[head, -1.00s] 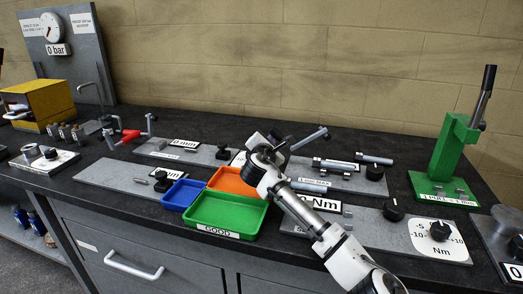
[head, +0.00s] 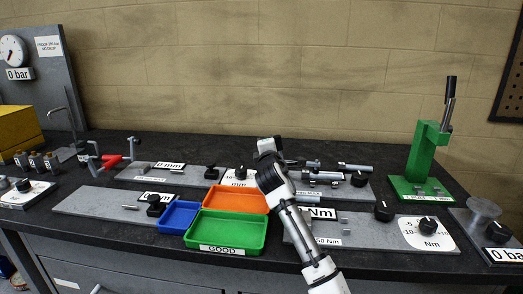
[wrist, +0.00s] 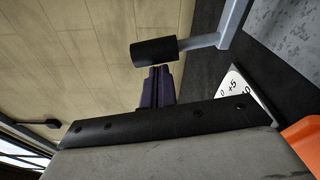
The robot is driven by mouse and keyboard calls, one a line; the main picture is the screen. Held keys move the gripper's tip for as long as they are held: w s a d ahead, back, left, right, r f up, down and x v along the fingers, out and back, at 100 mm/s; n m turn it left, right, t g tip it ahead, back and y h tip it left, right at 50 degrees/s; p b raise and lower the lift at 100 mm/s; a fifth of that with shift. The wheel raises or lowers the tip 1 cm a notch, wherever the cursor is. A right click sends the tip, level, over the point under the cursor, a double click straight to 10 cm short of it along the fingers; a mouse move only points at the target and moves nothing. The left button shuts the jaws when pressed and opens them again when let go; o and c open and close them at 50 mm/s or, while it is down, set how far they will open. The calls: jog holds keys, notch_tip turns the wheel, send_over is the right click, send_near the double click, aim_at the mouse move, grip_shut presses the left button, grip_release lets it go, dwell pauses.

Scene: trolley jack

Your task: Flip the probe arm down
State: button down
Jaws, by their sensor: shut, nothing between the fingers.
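The probe arm shows in the wrist view as a grey bent bar (wrist: 229,22) ending in a black cylindrical tip (wrist: 153,51). My gripper (wrist: 157,70) is shut and empty, its dark fingers just below that tip in the picture; whether they touch it I cannot tell. In the head view my gripper (head: 285,160) is over the back plates, behind the orange tray, largely hidden by my own wrist. The bar near it in that view is small and partly covered, so its tilt is unclear.
A plate with a black knob (head: 384,211) and an Nm dial (head: 428,226) lies to the right. A green press (head: 422,160) stands at the back right.

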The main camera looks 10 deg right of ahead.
jog(key=shift+s+d+r+m, duration=0.1)
jog(key=shift+d+m, duration=0.15)
jog(key=shift+m, duration=0.15)
dwell(0.5)
